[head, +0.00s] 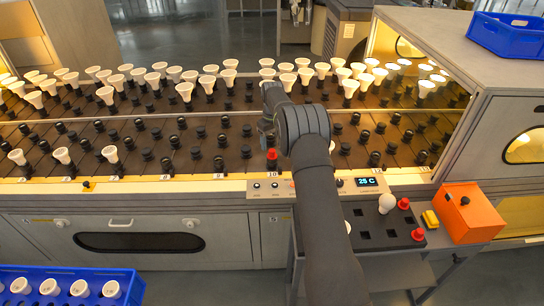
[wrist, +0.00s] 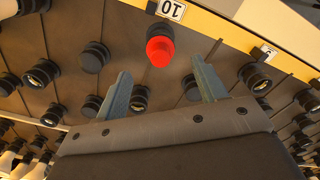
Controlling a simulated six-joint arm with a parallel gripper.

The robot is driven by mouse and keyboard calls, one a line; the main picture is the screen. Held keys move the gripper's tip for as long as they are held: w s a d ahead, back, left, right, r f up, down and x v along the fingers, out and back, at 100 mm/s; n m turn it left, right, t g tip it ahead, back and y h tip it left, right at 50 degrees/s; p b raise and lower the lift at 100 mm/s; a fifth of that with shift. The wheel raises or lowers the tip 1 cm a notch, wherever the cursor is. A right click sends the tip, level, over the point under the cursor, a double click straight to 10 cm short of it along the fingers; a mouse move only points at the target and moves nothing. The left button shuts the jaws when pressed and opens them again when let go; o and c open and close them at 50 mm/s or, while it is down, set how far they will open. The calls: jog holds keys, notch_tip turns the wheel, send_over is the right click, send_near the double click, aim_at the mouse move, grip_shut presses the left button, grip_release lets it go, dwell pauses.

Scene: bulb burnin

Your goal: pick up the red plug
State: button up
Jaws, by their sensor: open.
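The red plug (head: 272,154) sits upright in a black socket in the front row of the dark rack, by the label 10. In the wrist view the red plug (wrist: 160,51) shows just beyond the fingertips, roughly centred between them and apart from both. My gripper (wrist: 162,74) is open, with nothing between its two grey fingers. In the head view my gripper (head: 267,128) is above the rack, just behind the plug, partly hidden by my own arm.
Black sockets surround the plug, and white bulbs (head: 185,89) fill the rear rows. Two more red plugs (head: 403,203) (head: 418,235) and a white bulb (head: 386,203) are on the dark panel at the front right. An orange box (head: 468,212) stands beside it.

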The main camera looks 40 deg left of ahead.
aim_at(272, 150)
notch_tip(272, 150, down, 6)
jog(key=shift+a+r, duration=0.1)
jog(key=shift+r, duration=0.05)
jog(key=c, duration=1.1)
